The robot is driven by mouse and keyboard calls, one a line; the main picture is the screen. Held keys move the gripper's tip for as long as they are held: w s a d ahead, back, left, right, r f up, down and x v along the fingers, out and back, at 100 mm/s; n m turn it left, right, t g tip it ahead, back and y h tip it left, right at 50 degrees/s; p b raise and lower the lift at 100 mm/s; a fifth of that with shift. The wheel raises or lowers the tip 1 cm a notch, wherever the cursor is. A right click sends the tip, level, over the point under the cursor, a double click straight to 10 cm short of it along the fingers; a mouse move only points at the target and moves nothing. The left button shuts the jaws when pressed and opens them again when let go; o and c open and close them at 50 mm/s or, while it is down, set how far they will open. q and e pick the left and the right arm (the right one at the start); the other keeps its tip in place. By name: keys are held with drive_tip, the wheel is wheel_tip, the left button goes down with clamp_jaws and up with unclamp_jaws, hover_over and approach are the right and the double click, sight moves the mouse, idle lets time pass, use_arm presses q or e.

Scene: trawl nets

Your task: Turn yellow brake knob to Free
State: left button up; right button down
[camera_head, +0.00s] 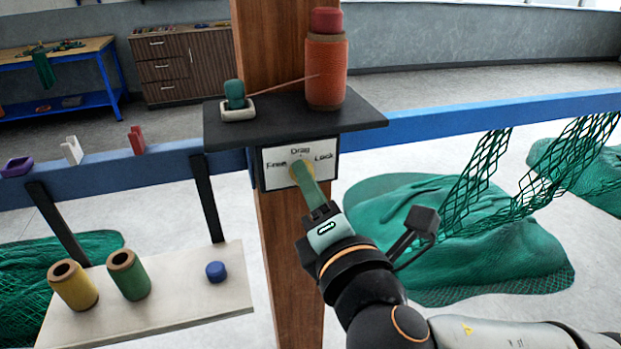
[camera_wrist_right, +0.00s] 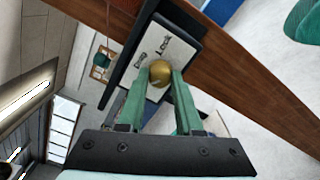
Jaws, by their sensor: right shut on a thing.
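The yellow brake knob (camera_wrist_right: 160,73) sits on a white label plate (camera_head: 325,171) marked Free, Drag and Lock, fixed to the wooden post. My right gripper (camera_wrist_right: 160,80) is shut on the knob, with one green finger on each side of it. In the head view my right gripper (camera_head: 302,172) reaches up to the plate from below right and hides most of the knob. I cannot tell which word the knob points to. My left gripper is not in view.
Above the plate a black shelf (camera_head: 290,130) holds an orange twine spool (camera_head: 326,70) and a small teal piece (camera_head: 235,92). A blue rail (camera_head: 440,118) runs behind the post. Green netting (camera_head: 470,235) lies at right. A lower white shelf (camera_head: 190,290) holds spools at left.

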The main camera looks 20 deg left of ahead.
drive_tip(key=shift+n, duration=0.5)
drive_tip(key=c, duration=0.6)
unclamp_jaws()
